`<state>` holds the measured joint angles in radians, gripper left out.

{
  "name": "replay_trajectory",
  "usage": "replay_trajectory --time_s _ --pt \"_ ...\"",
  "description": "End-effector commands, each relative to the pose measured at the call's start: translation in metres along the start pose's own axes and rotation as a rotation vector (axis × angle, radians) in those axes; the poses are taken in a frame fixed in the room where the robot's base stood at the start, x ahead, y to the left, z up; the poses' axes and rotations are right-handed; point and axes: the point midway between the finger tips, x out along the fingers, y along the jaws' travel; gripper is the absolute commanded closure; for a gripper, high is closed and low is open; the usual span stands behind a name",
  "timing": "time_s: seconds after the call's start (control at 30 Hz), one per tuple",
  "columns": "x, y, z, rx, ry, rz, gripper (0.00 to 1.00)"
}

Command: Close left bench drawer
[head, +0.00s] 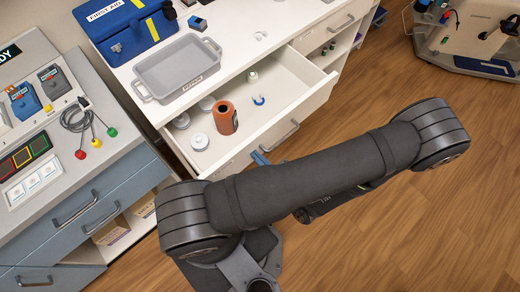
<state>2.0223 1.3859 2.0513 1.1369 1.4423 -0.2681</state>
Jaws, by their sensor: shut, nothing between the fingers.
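The white bench's left drawer (283,92) is pulled out in the head view. Its front panel (309,110) has a metal bar handle and faces my arm. Inside lie an orange-brown container (225,117), white round discs (199,142), a blue ring-like item (258,100) and a small green-and-white item (252,75). My gripper's blue fingertips (261,158) show just outside the drawer front, left of and below the handle. They are shut with nothing between them. My arm hides the rest of the gripper. I cannot tell whether the tips touch the panel.
A grey tray (142,88) and a blue first aid case (130,27) stand on the bench top. A grey-blue cabinet (120,185) with drawers is at left. A wheeled cart (470,35) stands at the back right. The wooden floor (420,225) at right is clear.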

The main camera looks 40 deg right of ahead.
Motion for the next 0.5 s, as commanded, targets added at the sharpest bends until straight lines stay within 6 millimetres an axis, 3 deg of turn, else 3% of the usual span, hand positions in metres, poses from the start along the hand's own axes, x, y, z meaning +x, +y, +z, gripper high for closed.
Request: replay_trajectory --time_s 0.27,0.5 --pt "0.037 0.002 0.0 0.003 -0.002 0.008 1.0" --pt "0.083 0.003 0.0 0.003 -0.002 0.01 1.0"
